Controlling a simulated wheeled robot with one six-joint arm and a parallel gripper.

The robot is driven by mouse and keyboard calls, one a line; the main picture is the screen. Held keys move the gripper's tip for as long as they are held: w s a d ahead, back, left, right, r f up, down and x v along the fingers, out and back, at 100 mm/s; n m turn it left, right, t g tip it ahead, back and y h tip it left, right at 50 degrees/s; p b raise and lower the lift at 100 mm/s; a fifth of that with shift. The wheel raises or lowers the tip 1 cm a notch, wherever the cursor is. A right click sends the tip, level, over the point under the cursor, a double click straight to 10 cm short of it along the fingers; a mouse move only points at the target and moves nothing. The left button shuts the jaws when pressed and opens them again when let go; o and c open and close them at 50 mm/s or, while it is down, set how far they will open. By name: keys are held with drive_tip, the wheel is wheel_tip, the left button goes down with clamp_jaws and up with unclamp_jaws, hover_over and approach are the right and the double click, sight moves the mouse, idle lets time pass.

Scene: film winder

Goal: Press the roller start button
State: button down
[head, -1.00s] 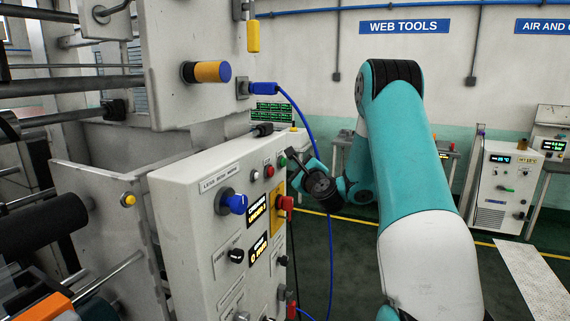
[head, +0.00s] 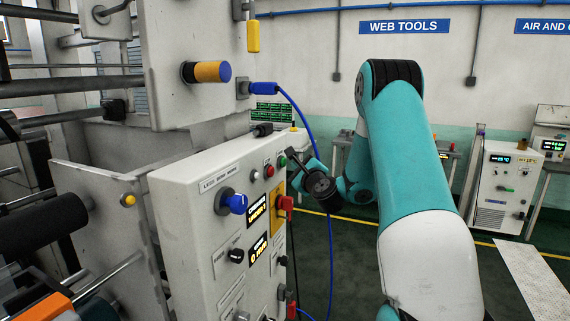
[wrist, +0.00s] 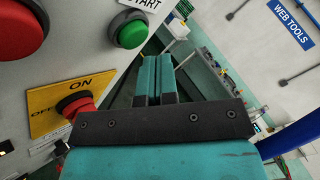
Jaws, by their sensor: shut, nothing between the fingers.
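The green start button (wrist: 130,32) sits on the grey control panel, beside a label reading "START" (wrist: 140,4) in the wrist view. It also shows small near the panel's upper right edge in the head view (head: 282,161). My gripper (wrist: 157,60) is shut, its two teal fingers side by side with nothing between them. In the wrist view the fingertips lie below and right of the green button, with a visible gap in the picture. In the head view my gripper (head: 293,155) is at the panel's right edge, close to the button; contact cannot be told.
A red button (wrist: 18,28) sits left of the green one. A red ON/OFF rotary switch (wrist: 75,104) on a yellow plate stands out below them. A blue knob (head: 236,202) is farther left. A blue cable (head: 318,130) hangs behind my gripper. Open floor lies right of the panel.

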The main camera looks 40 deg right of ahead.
drive_tip(key=shift+w+a+p, duration=0.15)
drive_tip(key=shift+w+p, duration=0.25)
drive_tip(key=shift+p, duration=0.05)
drive_tip(key=shift+w+a+p, duration=0.2)
drive_tip(key=shift+w+p, duration=0.25)
drive_tip(key=shift+p, duration=0.15)
idle(0.6)
drive_tip(key=shift+s, duration=0.1)
drive_tip(key=shift+s+d+b, duration=0.3)
drive_tip(key=shift+s+b, duration=0.45)
drive_tip(key=shift+b, duration=0.25)
